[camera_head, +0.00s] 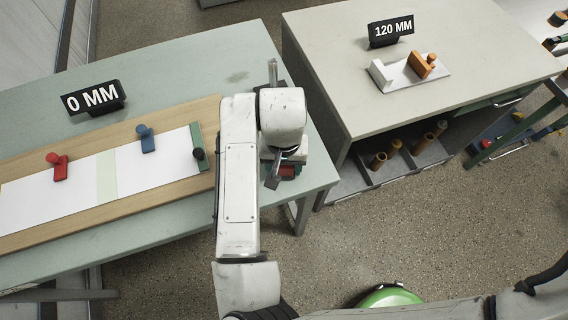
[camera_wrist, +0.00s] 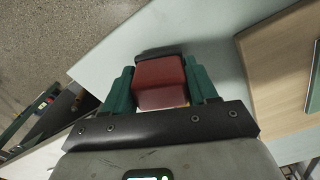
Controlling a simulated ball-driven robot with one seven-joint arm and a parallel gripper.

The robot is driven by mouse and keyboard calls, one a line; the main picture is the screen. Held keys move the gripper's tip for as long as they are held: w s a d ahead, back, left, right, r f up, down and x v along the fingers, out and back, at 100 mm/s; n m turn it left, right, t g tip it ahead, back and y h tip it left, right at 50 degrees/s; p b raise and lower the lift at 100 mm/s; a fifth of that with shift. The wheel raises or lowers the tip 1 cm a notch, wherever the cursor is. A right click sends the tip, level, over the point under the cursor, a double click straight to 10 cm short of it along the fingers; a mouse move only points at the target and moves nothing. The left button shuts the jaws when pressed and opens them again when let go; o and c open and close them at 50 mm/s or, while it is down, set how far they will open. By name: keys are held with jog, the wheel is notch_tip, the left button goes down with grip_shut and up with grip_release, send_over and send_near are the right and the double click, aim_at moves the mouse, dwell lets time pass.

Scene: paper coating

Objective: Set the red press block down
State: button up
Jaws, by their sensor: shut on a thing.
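The red press block (camera_wrist: 160,82) sits between the two green fingers of my gripper (camera_wrist: 161,88) in the wrist view. The gripper is shut on it. A dark shape lies just beyond the block's far edge. In the head view my arm covers most of the gripper; only a little red and green shows under the wrist, at the right end of the pale green table (camera_head: 232,76). The block is over this table, close to its edge. I cannot tell whether it touches the top.
Left of my arm, a wooden board (camera_head: 128,191) carries white paper with a red handled block (camera_head: 57,168), a blue one (camera_head: 146,139) and a dark-knobbed green bar (camera_head: 197,146). A "0 MM" sign (camera_head: 94,98) stands behind. A grey table (camera_head: 330,40) with a "120 MM" sign (camera_head: 391,30) stands right, across a gap.

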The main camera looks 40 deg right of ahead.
jog(key=shift+f, duration=0.45)
jog(key=shift+f, duration=0.15)
jog(key=o, duration=1.1)
notch_tip(320, 180, up, 12)
jog(key=shift+r, duration=0.2)
